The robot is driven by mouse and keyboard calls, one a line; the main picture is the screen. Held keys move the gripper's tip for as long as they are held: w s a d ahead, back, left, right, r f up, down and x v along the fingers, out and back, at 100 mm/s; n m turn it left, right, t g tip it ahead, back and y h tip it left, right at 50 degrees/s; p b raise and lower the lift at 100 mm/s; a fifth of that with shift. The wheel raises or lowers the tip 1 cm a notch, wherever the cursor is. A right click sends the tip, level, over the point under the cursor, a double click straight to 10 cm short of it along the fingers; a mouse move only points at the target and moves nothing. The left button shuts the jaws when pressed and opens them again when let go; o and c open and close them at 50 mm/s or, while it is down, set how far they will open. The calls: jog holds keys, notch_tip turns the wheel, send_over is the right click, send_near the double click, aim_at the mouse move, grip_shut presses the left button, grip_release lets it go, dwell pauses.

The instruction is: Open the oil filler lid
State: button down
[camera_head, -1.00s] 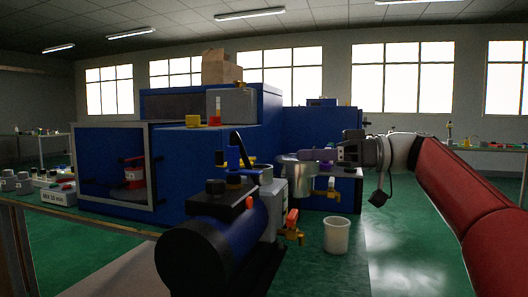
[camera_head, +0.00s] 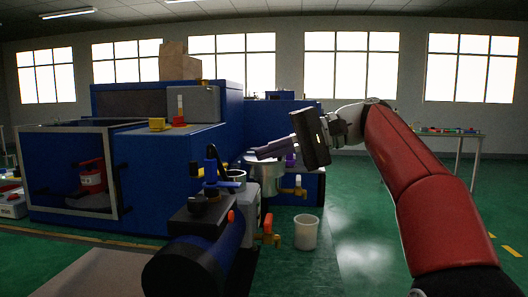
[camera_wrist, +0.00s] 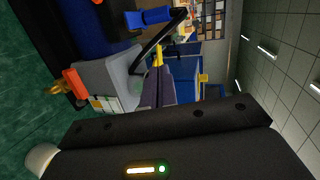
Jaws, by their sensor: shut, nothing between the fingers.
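My gripper (camera_head: 262,153) is shut and empty, its purple-grey fingers pointing left and slightly down. In the head view its tips appear above a silver pot and right of a small silver filler-like cup (camera_head: 238,174). The cup tops a grey box (camera_head: 250,203) with an orange-handled tap. A black curved piece (camera_head: 226,183) shows beside the cup; I cannot tell for certain whether it is the oil filler lid. In the wrist view the shut fingers (camera_wrist: 157,75) point toward a black curved strip (camera_wrist: 163,42) near the grey box (camera_wrist: 108,65). Contact cannot be told.
A blue lever (camera_head: 210,165) stands left of the cup, above a dark blue cylinder (camera_head: 200,255). The silver pot (camera_head: 263,178) has a yellow tap (camera_head: 297,190). A white bucket (camera_head: 306,232) stands on the green floor. Blue cabinets (camera_head: 170,180) stand behind; floor at right is clear.

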aim_at(200, 174)
jog(key=x, duration=0.7)
jog(key=r+x, duration=0.1)
jog(key=x, duration=0.2)
jog(key=shift+a+f+b, duration=0.1)
jog(key=shift+a+b, duration=0.2)
jog(key=shift+a, duration=0.25)
jog(key=shift+s, duration=0.1)
jog(key=a+m+t+b, duration=0.1)
jog(key=a+m+t, duration=0.1)
jog(key=shift+t, duration=0.3)
jog(key=shift+w+a+m+t+p, duration=0.35)
jog(key=shift+a+p, duration=0.1)
jog(key=shift+a, duration=0.25)
